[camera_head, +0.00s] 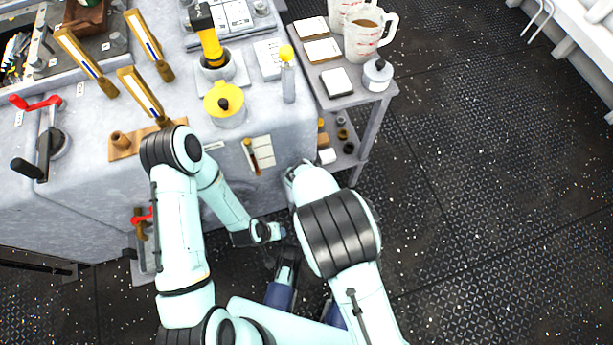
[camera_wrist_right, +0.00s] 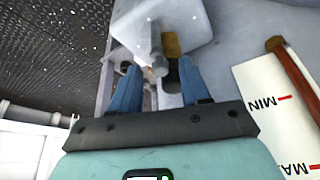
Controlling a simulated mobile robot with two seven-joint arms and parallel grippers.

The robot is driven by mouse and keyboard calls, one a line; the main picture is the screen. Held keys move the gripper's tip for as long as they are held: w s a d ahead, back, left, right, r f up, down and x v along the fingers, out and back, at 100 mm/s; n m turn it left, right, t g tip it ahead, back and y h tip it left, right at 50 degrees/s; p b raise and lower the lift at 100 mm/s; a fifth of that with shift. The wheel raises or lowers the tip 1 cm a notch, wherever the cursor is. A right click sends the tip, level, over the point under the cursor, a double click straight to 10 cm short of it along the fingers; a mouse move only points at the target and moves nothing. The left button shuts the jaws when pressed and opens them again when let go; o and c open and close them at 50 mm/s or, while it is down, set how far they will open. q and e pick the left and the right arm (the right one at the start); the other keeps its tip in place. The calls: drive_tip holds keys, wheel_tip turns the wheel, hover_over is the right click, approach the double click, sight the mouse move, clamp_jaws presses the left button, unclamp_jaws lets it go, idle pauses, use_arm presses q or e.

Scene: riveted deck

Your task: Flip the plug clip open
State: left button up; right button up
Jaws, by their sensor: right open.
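In the right wrist view, my right gripper (camera_wrist_right: 159,68) is open, its two blue fingers pointing at a small fitting on the bench's grey front. The fitting, which looks like the plug clip (camera_wrist_right: 156,42), has a grey post over a pale plate (camera_wrist_right: 185,20) with a brass-coloured piece beside it. The post's end lies between the fingertips; I cannot tell whether they touch it. In the head view my right arm hides this fitting and the right gripper. My left gripper (camera_head: 286,262) is low beside the bench, partly covered by my arm; its opening is unclear.
A white MIN/MAX card (camera_wrist_right: 270,110) with a brown pointer (camera_wrist_right: 290,70) is close beside the right gripper. A side shelf (camera_head: 345,98) holds measuring cups. The floor at right is clear.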

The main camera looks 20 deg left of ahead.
clamp_jaws()
